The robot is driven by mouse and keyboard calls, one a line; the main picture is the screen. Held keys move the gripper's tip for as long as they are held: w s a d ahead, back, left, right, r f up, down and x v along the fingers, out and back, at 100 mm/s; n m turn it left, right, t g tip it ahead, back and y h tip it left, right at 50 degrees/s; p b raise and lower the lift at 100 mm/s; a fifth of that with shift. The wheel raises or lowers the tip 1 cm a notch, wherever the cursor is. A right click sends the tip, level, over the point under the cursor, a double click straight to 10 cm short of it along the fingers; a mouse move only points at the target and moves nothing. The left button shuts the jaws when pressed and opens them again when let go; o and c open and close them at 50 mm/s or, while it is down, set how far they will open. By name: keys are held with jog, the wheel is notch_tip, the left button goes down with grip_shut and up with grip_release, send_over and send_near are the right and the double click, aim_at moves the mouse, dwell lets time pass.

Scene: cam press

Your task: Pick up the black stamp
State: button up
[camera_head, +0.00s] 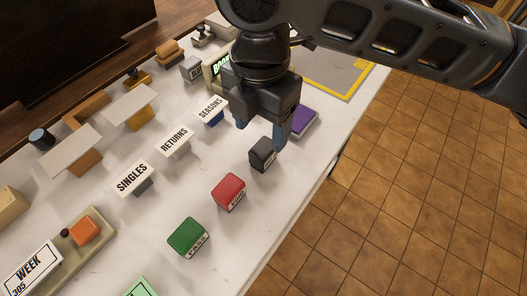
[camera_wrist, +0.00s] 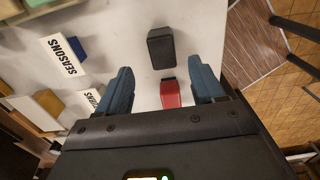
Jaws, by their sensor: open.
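The black stamp (camera_head: 262,153) stands on the white counter, to the right of the red stamp (camera_head: 229,191) and green stamp (camera_head: 188,236). In the wrist view the black stamp (camera_wrist: 161,48) lies ahead of the fingers, near the middle, and the red stamp (camera_wrist: 170,93) shows between the fingers. My gripper (camera_head: 262,132) hangs above the counter close to the black stamp, its blue fingers apart and empty. In the wrist view my gripper (camera_wrist: 163,84) has its blue fingers spread wide. The black stamp is not between the fingertips.
Signs reading SEASONS (camera_head: 210,108), RETURNS (camera_head: 174,140) and SINGLES (camera_head: 132,177) stand behind the stamps. A yellow-bordered grey mat (camera_head: 338,75) lies at the far right. The counter's front edge (camera_head: 318,187) runs near the black stamp.

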aim_at(263, 148)
jog(key=f+p, duration=0.1)
jog(key=f, duration=0.6)
jog(key=shift+d+f, duration=0.2)
jog(key=shift+c, duration=0.2)
jog(key=c, duration=1)
jog(key=shift+c, duration=0.2)
jog(key=shift+r, duration=0.45)
jog(key=r, duration=0.1)
jog(key=d+r, duration=0.1)
jog(key=r, duration=0.1)
jog(key=shift+s+r+b, duration=0.2)
jog(key=shift+r+b, duration=0.1)
jog(key=shift+b, duration=0.1)
jog(key=s+d+r+b, duration=0.1)
jog(key=s+d+r, duration=0.4)
jog(key=d, duration=0.4)
jog(key=shift+s+d+r, duration=0.15)
jog(key=shift+r, duration=0.65)
